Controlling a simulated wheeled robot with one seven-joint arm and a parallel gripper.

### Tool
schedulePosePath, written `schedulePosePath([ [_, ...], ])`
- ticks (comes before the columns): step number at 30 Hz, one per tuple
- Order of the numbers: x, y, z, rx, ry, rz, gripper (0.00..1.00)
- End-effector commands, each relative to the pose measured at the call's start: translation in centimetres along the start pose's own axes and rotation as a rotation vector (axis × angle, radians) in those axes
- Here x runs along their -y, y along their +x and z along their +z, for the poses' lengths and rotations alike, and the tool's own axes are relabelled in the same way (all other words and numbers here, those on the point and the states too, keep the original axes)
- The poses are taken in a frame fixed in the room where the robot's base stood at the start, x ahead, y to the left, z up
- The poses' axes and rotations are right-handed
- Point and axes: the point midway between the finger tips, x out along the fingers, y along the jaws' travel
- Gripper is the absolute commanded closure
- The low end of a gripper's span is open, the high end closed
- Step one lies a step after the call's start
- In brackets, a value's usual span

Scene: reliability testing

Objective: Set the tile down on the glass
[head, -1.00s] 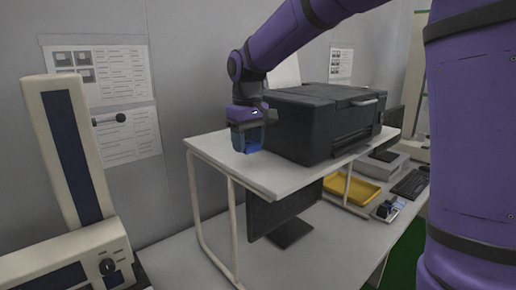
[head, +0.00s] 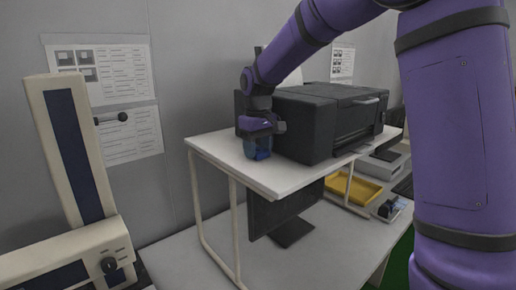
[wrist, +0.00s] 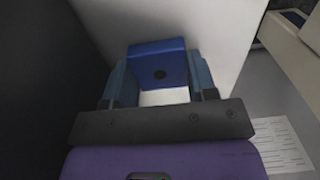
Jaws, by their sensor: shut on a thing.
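A blue tile (wrist: 172,62) with a dark round spot shows in the wrist view between the two fingers of my gripper (wrist: 158,84). My gripper is shut on it. In the head view my gripper (head: 257,150) points down over the left end of a white raised shelf (head: 205,146), left of a black printer-like machine (head: 315,125). Blue shows at the fingertips there, close to the shelf top. I cannot tell whether the tile touches the shelf. I cannot make out a glass surface in either view.
The black machine stands close to the right of my gripper. A dark monitor (head: 275,207) and a yellow tray (head: 352,190) are under and beside the shelf. A cream device with a column (head: 72,150) stands at the left. The shelf's front left is bare.

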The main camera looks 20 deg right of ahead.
Motion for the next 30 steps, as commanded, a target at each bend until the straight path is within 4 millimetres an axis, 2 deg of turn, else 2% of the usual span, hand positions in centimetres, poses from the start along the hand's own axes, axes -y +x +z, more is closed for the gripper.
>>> schedulePosePath([
  [4, 0.0, 0.3, 0.0, 0.001, 0.000, 0.000, 0.71],
  [5, 0.0, 0.3, 0.0, 0.000, 0.000, 0.000, 0.41],
  [6, 0.0, 0.3, 0.0, 0.000, 0.000, 0.000, 0.37],
  [17, 0.0, -0.3, 0.0, -0.001, 0.000, 0.000, 0.37],
  [20, 0.0, -1.5, -0.1, -0.002, 0.000, 0.000, 0.37],
  [30, 0.0, -8.2, -0.1, -0.003, 0.000, 0.001, 0.37],
])
